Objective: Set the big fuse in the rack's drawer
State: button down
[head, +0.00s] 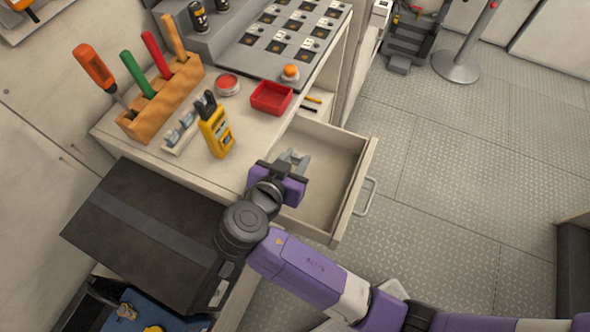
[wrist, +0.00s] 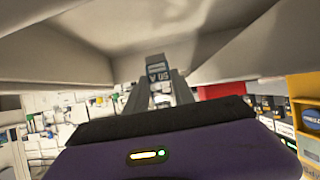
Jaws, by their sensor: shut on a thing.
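The rack's drawer (head: 357,190) is pulled open at the right side of the worktop. My gripper (head: 294,160) is over the drawer's left part in the head view, close to the worktop edge. In the wrist view my gripper (wrist: 159,90) has its two grey fingers closed on the big fuse (wrist: 158,72), a small grey block with upside-down lettering. The fuse is hard to make out in the head view. I cannot tell whether it touches the drawer floor. The visible drawer floor looks empty.
On the worktop are a red tray (head: 271,98), a yellow meter (head: 216,131), a red round tin (head: 228,84), a wooden tool block (head: 160,105) and a small holder with grey pieces (head: 180,133). A dark case (head: 145,235) is at lower left.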

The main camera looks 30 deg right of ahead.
jog(key=shift+f, duration=3.05)
jog(key=shift+f, duration=0.15)
jog(key=c, duration=1.1)
grip_release()
jog(key=shift+r, duration=0.2)
jog(key=b+v, duration=0.1)
jog(key=v, duration=1.1)
jog(key=shift+f, duration=0.1)
